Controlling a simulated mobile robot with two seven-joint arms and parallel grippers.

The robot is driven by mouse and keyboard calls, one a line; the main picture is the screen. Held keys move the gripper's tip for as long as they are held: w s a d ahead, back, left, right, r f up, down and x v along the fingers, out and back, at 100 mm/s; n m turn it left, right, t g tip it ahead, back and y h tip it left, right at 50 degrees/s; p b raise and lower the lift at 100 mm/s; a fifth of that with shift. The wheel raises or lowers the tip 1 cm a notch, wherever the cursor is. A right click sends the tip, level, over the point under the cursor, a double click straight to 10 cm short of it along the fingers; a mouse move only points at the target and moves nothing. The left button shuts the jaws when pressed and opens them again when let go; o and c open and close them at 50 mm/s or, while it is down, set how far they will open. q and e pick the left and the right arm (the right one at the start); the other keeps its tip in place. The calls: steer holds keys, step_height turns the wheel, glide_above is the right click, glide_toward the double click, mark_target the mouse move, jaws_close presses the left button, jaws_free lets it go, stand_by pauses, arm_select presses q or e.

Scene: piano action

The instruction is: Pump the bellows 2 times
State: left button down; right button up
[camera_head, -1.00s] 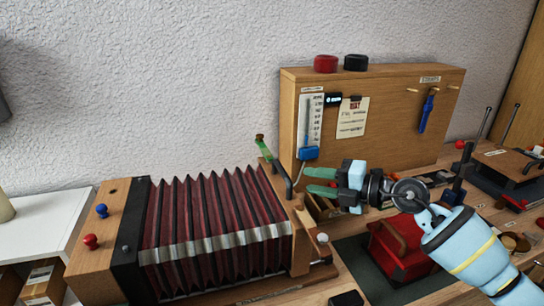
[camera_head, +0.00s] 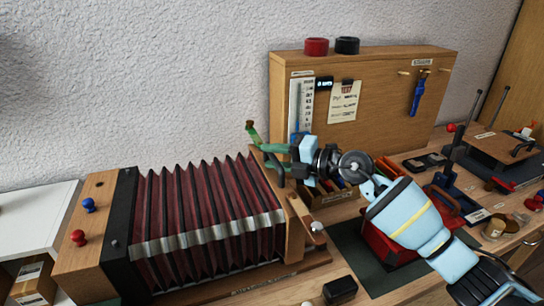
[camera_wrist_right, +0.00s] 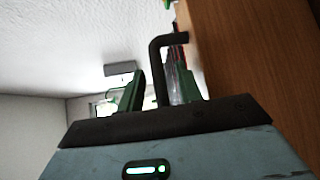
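The bellows (camera_head: 205,215) has dark red pleats with a pale band and lies stretched out between wooden end boards at the left of the head view. A black bent handle stands on its right end board (camera_head: 294,230); in the wrist view the handle (camera_wrist_right: 158,65) rises between my fingers. My right gripper (camera_head: 271,157) has green fingertips and is at the handle. In the wrist view my right gripper (camera_wrist_right: 160,92) is open, one finger on each side of the handle, with narrow gaps. My left gripper does not show.
A wooden panel (camera_head: 385,110) with a gauge (camera_head: 301,105) rises behind. A red box (camera_head: 385,240) on a dark mat and a black block (camera_head: 340,290) are to the right.

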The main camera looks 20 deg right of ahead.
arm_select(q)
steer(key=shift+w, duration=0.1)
arm_select(e)
steer(key=shift+w+a, duration=0.25)
steer(key=shift+w, duration=0.05)
steer(key=shift+c, duration=0.4)
jaws_close()
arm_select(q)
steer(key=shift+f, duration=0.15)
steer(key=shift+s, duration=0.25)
